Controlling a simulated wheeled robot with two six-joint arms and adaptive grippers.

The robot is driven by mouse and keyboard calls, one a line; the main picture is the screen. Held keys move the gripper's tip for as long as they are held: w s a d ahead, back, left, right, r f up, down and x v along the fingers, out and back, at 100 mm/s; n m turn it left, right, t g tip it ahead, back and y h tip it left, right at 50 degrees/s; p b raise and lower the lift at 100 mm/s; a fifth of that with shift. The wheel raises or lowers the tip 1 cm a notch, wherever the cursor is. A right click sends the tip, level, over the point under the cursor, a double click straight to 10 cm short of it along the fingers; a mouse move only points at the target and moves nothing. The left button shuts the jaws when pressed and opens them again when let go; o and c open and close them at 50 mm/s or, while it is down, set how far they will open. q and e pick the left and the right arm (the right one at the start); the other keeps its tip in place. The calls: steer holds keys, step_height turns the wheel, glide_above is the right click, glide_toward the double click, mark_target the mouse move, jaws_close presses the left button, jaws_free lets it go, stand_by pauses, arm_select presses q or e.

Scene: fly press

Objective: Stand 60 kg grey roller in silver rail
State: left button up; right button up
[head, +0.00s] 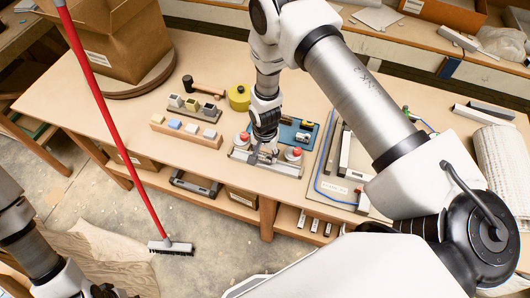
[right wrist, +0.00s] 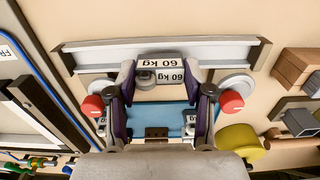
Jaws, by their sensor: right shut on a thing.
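My right gripper (head: 266,152) is at the rail. In the right wrist view its purple fingers (right wrist: 160,78) are shut on the grey roller (right wrist: 146,84), which bears an upside-down 60 kg label. The roller is right against or over the rail's middle; I cannot tell whether it touches. My left gripper (head: 103,291) is at the bottom left, cut by the edge, its fingers unclear.
Red-topped grey discs (head: 293,153) flank the gripper. A blue tray (head: 299,133) lies behind. A yellow pot (head: 239,97), a block holder (head: 186,131) and a mallet (head: 203,87) stand left. A framed board (head: 328,186) lies right. A red broom (head: 125,125) leans in front of the table.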

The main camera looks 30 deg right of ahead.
stand_by(0.3)
steer(key=shift+f+b, duration=0.5)
steer(key=shift+f, duration=0.1)
steer(key=shift+f+b, duration=0.3)
steer(key=shift+b, duration=0.05)
stand_by(0.4)
steer(key=o, duration=1.3)
